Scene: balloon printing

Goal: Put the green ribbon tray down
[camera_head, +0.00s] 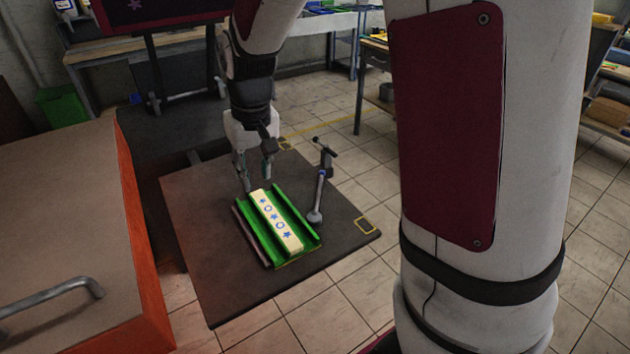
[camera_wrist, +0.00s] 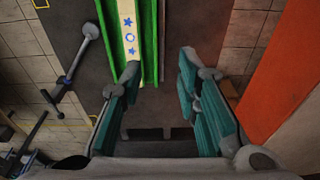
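The green ribbon tray (camera_head: 295,219) lies on a dark square tabletop (camera_head: 205,225), with a pale yellow ribbon strip (camera_head: 275,220) along its channel. The strip bears blue stars and rings. In the wrist view the tray (camera_wrist: 149,45) and strip (camera_wrist: 130,30) show at the top centre. My gripper (camera_head: 257,183) is at the tray's far end in the head view. Its teal-padded fingers are apart with nothing between them in the wrist view (camera_wrist: 160,80). The left finger overlaps the tray's near end there; I cannot tell whether it touches.
A grey lever-like tool (camera_head: 319,190) stands on the tabletop right of the tray. A thin brownish bar (camera_head: 247,236) runs along the tray's left side. An orange-sided box (camera_head: 140,230) with a metal handle stands at left. The tabletop's front part is clear.

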